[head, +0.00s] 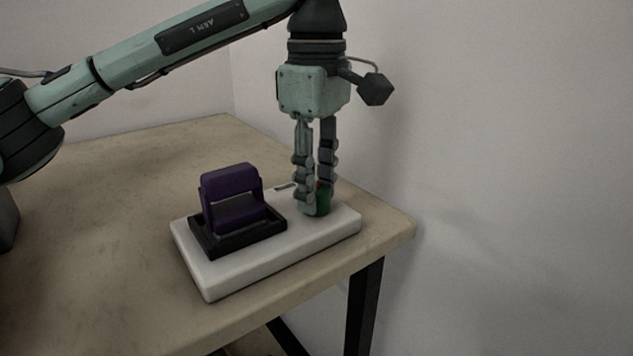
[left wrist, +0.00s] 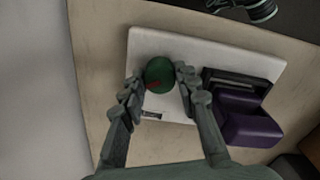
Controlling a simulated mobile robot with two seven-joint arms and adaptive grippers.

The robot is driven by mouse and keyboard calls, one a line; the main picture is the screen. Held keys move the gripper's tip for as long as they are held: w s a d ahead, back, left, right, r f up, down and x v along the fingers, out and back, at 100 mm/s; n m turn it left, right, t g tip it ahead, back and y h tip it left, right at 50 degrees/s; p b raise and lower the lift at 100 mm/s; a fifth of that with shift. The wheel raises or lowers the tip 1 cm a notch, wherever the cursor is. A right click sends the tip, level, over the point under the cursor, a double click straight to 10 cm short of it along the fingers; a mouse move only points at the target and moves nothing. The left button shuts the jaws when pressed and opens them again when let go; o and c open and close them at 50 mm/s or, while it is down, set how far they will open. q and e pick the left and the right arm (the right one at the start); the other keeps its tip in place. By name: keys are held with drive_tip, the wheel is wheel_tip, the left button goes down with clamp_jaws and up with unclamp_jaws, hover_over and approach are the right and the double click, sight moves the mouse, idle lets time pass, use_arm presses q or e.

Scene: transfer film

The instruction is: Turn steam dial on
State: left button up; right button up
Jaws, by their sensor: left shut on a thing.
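The steam dial (head: 322,203) is a small round green knob with a red mark, on the right part of a white base (head: 209,282). In the left wrist view the green dial (left wrist: 159,74) sits between the two fingertips. My left gripper (head: 315,206) points straight down and is shut on the dial, one finger on each side. The left gripper (left wrist: 158,82) also shows in the wrist view. The fingers hide part of the dial in the head view. My right gripper is not in view.
A purple press-like part (head: 230,184) in a black frame (head: 238,246) stands on the base left of the dial. The base lies near the right corner of a tan table (head: 120,190). A wall (head: 500,180) rises behind. The table left of the base is clear.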

sight(318, 188)
use_arm(q)
drive_tip(key=m, duration=0.6)
drive_tip(key=shift+r+m, duration=0.1)
drive_tip(key=shift+m, duration=0.2)
idle(0.4)
drive_tip(key=o, duration=1.1)
drive_tip(key=shift+o, duration=0.2)
wheel_tip(318, 188, up, 12)
drive_tip(key=shift+d, duration=0.1)
